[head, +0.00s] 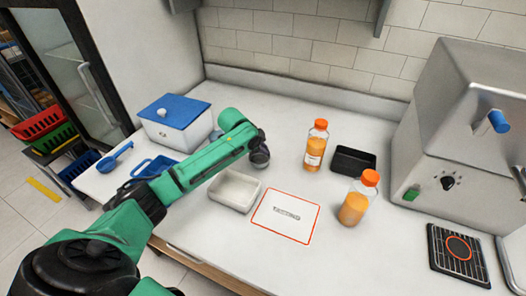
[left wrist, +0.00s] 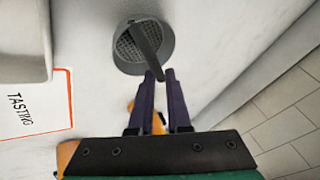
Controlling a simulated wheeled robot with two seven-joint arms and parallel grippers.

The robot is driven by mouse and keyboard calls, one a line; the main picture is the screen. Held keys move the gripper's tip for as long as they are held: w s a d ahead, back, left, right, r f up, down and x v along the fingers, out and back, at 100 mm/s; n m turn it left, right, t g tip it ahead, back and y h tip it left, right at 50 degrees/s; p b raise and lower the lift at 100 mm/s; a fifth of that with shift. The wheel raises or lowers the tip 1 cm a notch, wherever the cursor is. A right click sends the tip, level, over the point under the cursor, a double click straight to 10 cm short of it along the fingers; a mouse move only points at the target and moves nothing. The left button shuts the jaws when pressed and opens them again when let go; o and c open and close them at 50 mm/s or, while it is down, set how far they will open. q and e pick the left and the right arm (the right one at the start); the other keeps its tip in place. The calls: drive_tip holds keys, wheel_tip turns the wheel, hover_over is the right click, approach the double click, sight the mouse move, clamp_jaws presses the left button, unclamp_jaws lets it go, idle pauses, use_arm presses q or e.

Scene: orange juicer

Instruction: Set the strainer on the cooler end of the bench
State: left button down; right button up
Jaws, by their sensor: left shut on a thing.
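The grey strainer (left wrist: 135,45) with a round mesh bowl shows in the left wrist view, its dark handle running to my left fingertips (left wrist: 160,76). My left gripper is shut on that handle. In the head view the strainer (head: 260,158) shows as a small dark bowl at the end of my left arm, behind the white tray. I cannot tell whether it touches the bench. The cooler (head: 175,132), a white box with a blue lid, stands at the left end of the white bench (head: 285,93). My right gripper is not in view.
A white tray (head: 217,202) and a red-edged tasting mat (head: 286,228) lie in front. Two orange-capped juice bottles (head: 315,150) (head: 353,209) and a black tray (head: 353,160) stand to the right, before a grey machine (head: 455,125). A blue scoop (head: 107,163) and blue tray (head: 150,168) lie near the cooler.

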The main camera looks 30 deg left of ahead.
use_arm(q)
drive_tip(key=shift+f, duration=1.05)
drive_tip(key=c, duration=0.9)
unclamp_jaws()
drive_tip(key=shift+o, duration=0.2)
drive_tip(key=v, duration=1.2)
drive_tip(key=shift+r, duration=0.1)
